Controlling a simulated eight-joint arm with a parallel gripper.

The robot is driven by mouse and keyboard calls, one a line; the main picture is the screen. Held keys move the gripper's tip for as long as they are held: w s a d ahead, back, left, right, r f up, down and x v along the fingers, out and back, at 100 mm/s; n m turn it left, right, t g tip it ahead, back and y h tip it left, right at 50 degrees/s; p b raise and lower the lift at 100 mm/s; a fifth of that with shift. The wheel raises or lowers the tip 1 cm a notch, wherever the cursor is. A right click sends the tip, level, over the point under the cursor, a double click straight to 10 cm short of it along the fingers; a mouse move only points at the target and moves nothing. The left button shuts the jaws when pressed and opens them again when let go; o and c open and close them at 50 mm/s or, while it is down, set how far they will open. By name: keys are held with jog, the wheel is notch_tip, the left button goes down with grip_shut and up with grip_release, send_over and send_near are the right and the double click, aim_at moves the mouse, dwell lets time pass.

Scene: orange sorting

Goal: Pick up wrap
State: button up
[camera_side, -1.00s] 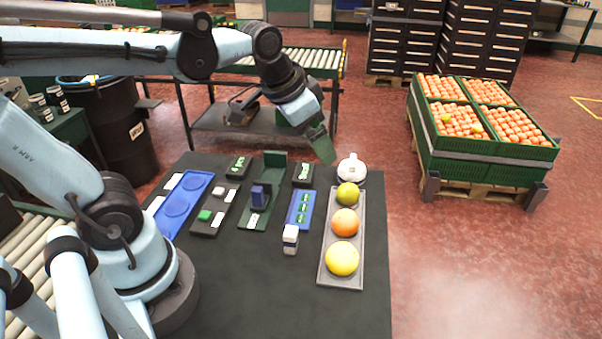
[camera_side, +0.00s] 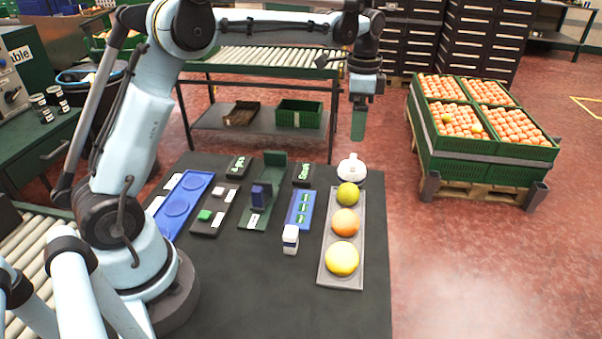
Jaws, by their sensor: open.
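My gripper (camera_side: 358,123) hangs pointing down in the air above the far right of the dark table, over the white rounded object (camera_side: 351,171) as seen here. Its green fingers are seen nearly edge-on, open, with nothing visible between them. I cannot tell for sure which item is the wrap. A blue tray (camera_side: 308,197) with several small green-and-white pieces (camera_side: 301,209) lies mid-table. A small white container (camera_side: 290,239) stands at its near end. A dark blue block (camera_side: 261,196) sits on a green stand (camera_side: 275,163) to the left.
A blue tray with round recesses (camera_side: 187,188) and a dark box with a green button (camera_side: 205,215) lie left. The table's near part (camera_side: 260,290) is clear.

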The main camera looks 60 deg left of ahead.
aim_at(353, 159)
jog(key=f, duration=1.2)
jog(key=shift+w+a+f, duration=0.15)
jog(key=shift+w, duration=0.05)
jog(key=shift+c, duration=0.2)
jog(key=c, duration=1)
